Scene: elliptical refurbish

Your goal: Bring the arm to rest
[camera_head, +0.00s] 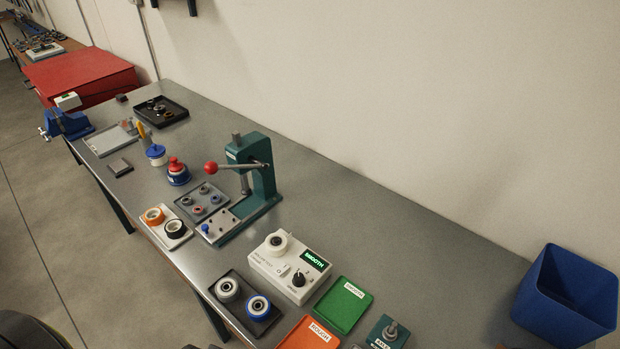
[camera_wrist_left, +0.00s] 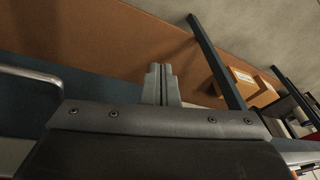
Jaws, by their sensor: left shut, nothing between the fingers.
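My left gripper (camera_wrist_left: 161,84) shows in the left wrist view. Its two grey fingers are together with nothing between them. It is away from the tabletop items, and the wrist view shows a brown surface, a dark post and boxes beyond it. In the head view neither gripper can be made out; only dark parts, probably mine, show at the bottom left edge. My right gripper is not in view.
The grey workbench (camera_head: 420,250) holds a green press (camera_head: 262,172), a white tester (camera_head: 290,265), a black tray with two wheels (camera_head: 243,305), a green tray (camera_head: 343,305) and an orange tray (camera_head: 308,336). A blue bin (camera_head: 567,295) stands at the right. The back right of the bench is clear.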

